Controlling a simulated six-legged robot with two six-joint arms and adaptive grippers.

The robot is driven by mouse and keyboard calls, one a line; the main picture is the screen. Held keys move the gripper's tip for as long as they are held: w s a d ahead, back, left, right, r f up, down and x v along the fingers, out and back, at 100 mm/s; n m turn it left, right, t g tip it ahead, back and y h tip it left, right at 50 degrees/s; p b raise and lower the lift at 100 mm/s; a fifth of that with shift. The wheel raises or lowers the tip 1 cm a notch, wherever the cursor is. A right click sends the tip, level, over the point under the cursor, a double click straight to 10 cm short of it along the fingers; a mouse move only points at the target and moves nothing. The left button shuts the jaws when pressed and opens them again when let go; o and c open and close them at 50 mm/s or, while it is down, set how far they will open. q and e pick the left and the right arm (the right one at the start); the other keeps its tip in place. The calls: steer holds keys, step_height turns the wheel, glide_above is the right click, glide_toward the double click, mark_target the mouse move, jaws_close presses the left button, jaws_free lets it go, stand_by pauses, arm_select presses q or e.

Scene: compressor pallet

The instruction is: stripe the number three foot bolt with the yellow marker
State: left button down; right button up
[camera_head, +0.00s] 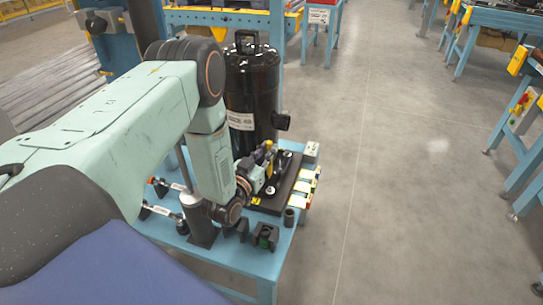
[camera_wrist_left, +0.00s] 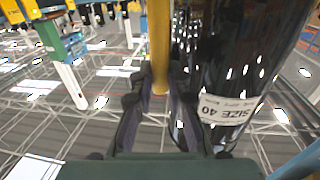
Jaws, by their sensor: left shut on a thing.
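My left gripper (camera_head: 264,165) is over the near side of the black compressor's dark foot plate (camera_head: 292,178). In the left wrist view the gripper (camera_wrist_left: 160,95) is shut on the yellow marker (camera_wrist_left: 159,45), which stands between its fingers. A small yellow part of the marker (camera_head: 269,145) shows in the head view. Pale bolt heads show on the foot plate, one bolt (camera_head: 270,190) close by the gripper. I cannot tell which is number three, nor whether the marker touches a bolt. My right gripper is not in view.
The tall black compressor (camera_head: 253,85) with a white label stands just behind the gripper; it also fills the right of the left wrist view (camera_wrist_left: 235,60). Small dark holders (camera_head: 265,238) stand on the blue table's (camera_head: 250,262) front edge. Yellow tags line its right edge. Open floor lies right.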

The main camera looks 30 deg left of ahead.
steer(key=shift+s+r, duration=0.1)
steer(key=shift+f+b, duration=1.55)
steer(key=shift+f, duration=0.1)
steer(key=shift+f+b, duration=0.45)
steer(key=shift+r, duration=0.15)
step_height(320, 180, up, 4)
steer(key=p, duration=0.4)
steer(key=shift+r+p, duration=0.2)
steer(key=shift+p, duration=0.1)
stand_by(0.3)
